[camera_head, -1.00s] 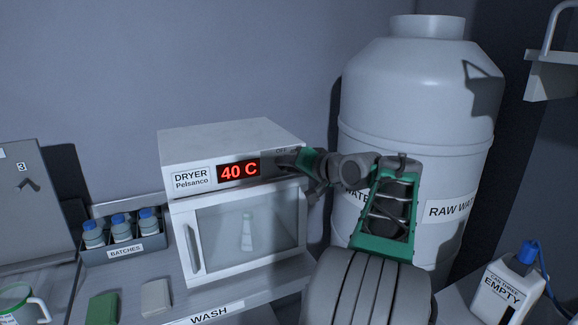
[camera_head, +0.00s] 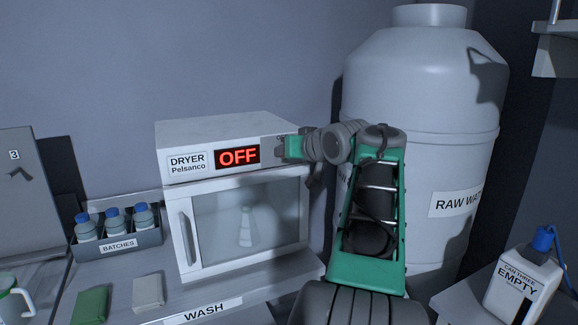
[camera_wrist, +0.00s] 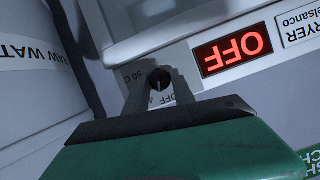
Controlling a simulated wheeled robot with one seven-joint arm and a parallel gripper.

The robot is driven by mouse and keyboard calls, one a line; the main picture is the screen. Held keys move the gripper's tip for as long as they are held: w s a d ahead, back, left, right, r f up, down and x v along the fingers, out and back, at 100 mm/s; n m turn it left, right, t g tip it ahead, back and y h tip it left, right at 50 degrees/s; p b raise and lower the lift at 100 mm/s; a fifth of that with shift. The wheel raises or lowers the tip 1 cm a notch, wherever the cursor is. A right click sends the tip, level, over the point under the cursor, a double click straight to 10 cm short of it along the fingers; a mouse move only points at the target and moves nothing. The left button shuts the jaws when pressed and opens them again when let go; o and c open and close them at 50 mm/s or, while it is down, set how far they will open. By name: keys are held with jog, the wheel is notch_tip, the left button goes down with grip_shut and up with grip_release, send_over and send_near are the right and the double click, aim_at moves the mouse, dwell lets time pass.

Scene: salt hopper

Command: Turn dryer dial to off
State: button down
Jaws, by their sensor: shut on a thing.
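The dryer (camera_head: 260,128) is a white box with a glass-fronted door, standing on the counter in the head view. Its red display (camera_head: 238,155) reads OFF, and the display also shows upside down in the wrist view (camera_wrist: 233,51). The black dial (camera_wrist: 159,77) sits on the dryer's front panel beside the display. My gripper (camera_wrist: 160,88) is shut on the dial, with one grey finger on either side of it. In the head view my gripper (camera_head: 288,148) is at the panel's right end and hides the dial. Part of the dial's printed scale shows around the fingers.
A large white raw water tank (camera_head: 420,95) stands right of the dryer, close behind my arm. A batches rack (camera_head: 119,244) with blue-capped bottles is at left. A white can (camera_head: 522,287) marked EMPTY is at lower right. Green and pale blocks lie on the counter.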

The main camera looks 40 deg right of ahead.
jog(key=shift+a+f+n+h+b, duration=0.1)
jog(key=shift+n+h+b, duration=0.9)
jog(key=shift+b, duration=1.2)
jog(key=shift+n+g, duration=0.3)
jog(key=c, duration=1.1)
grip_release()
jog(key=shift+o, duration=0.2)
jog(key=v, duration=0.7)
jog(key=shift+s+r, duration=0.2)
jog(key=shift+s, duration=0.15)
jog(key=shift+a, duration=0.1)
